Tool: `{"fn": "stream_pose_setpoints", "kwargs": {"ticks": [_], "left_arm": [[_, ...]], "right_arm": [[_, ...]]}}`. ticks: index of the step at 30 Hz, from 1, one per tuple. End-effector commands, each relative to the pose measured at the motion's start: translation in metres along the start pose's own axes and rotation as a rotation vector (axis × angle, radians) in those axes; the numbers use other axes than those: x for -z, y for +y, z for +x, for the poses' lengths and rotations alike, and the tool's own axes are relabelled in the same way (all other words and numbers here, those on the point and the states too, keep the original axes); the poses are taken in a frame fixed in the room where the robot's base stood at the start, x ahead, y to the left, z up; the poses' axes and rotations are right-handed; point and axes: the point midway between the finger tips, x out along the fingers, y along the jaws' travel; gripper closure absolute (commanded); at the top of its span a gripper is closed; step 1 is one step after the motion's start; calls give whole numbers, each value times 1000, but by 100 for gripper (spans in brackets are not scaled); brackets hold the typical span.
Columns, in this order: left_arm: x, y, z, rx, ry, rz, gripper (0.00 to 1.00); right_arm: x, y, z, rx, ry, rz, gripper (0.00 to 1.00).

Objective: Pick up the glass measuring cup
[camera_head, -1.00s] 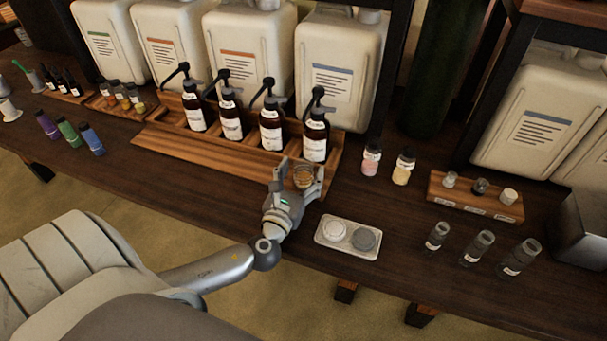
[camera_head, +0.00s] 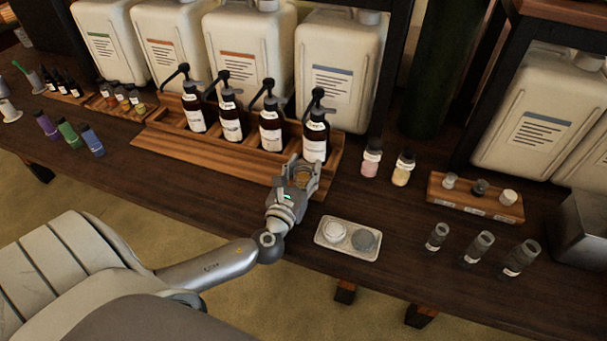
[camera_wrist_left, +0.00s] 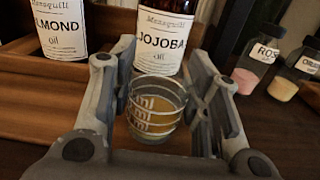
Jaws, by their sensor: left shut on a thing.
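The glass measuring cup (camera_wrist_left: 156,107) is small and clear with markings, and an amber tint shows inside. It sits between the two fingers of my left gripper (camera_wrist_left: 163,100) in the left wrist view, upright, in front of the Jojoba oil bottle (camera_wrist_left: 165,35). In the head view my left gripper (camera_head: 303,177) is shut on the cup (camera_head: 303,176) at the right end of the wooden pump rack; the fingers partly hide the cup. Whether its base touches the wood cannot be told. My right gripper is not in view.
Several brown pump bottles (camera_head: 270,130) stand in the wooden rack (camera_head: 215,160). A white tray (camera_head: 347,252) with two round lids lies right of my gripper. Two small bottles (camera_head: 403,168) and several empty vials (camera_head: 477,247) stand farther right. The table front between is clear.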

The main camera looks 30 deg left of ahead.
Motion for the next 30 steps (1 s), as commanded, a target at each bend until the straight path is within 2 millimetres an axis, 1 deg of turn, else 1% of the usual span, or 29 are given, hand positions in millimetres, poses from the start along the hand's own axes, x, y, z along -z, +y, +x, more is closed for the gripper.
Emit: {"fn": "stream_pose_setpoints", "kwargs": {"ticks": [4,7,12,14,20,24,27,30], "left_arm": [[-4,0,0,0,-1,0,86],[-12,1,0,-1,-2,0,86],[-38,1,-2,0,-3,-1,86],[-47,2,-12,0,-1,-1,86],[-93,6,-51,2,-1,0,86],[-103,9,-84,1,4,0,86],[-112,11,-103,0,3,0,86],[-119,12,-118,0,2,0,86]], "right_arm": [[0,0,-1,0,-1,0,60],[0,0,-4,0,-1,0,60],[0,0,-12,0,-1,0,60],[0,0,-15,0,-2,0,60],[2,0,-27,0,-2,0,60],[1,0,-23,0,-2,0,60],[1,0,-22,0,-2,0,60],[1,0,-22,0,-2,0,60]]}}
